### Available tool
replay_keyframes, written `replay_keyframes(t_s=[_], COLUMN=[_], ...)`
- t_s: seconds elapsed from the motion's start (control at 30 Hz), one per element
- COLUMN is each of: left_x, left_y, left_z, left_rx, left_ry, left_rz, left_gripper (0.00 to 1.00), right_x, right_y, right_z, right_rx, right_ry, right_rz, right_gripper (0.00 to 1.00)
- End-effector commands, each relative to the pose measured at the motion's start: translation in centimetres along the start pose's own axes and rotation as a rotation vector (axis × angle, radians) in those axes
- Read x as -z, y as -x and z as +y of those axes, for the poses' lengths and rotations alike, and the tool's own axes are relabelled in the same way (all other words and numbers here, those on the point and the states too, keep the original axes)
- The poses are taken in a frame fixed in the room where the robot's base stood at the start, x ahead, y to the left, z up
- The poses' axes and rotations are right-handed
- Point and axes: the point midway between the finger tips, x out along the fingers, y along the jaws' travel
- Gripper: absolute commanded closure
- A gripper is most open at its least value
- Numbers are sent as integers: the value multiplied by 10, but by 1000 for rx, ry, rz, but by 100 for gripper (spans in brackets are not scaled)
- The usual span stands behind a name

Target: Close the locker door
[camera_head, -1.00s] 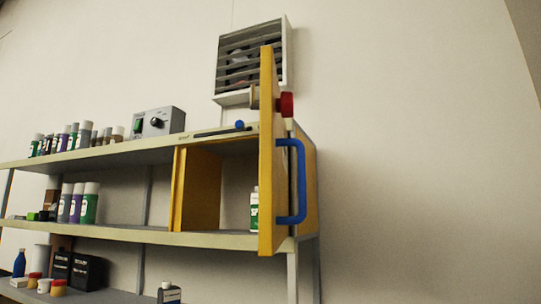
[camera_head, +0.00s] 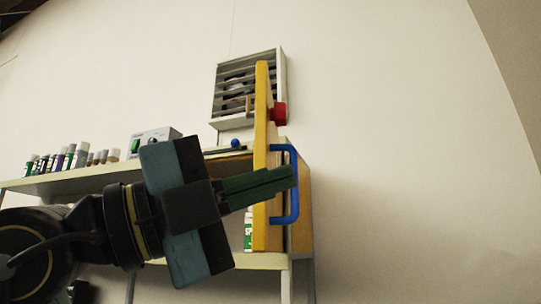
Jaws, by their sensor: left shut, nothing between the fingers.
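The yellow locker door (camera_head: 261,120) stands open, seen nearly edge-on, sticking out toward me from the locker (camera_head: 302,200) on the shelf. It bears a blue handle (camera_head: 294,215) and a red knob (camera_head: 279,111) on its right face. My left gripper (camera_head: 292,176) reaches in from the left, its dark green fingers shut and empty. In the picture the fingers cross in front of the door's edge and overlap the handle; I cannot tell whether they touch either. My right gripper is not in view.
A green-and-white bottle (camera_head: 248,232) shows just left of the door. A vent (camera_head: 233,88) is on the wall behind. The right side is bare wall.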

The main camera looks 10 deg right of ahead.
Motion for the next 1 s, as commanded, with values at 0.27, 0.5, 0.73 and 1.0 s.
replay_keyframes(t_s=[0.27, 0.5, 0.73, 1.0], left_x=[11, 18, 4, -35], left_y=[-31, -19, -29, -67], left_z=[-38, -64, -61, -43], left_rx=[-367, -404, -408, -409], left_ry=[-73, -36, -22, -22], left_rz=[-455, -737, -775, -772], left_gripper=[100, 100, 100, 100], right_x=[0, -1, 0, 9], right_y=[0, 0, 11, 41], right_z=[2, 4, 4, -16], right_rx=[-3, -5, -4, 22], right_ry=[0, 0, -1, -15], right_rz=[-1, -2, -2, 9], right_gripper=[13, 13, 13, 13])
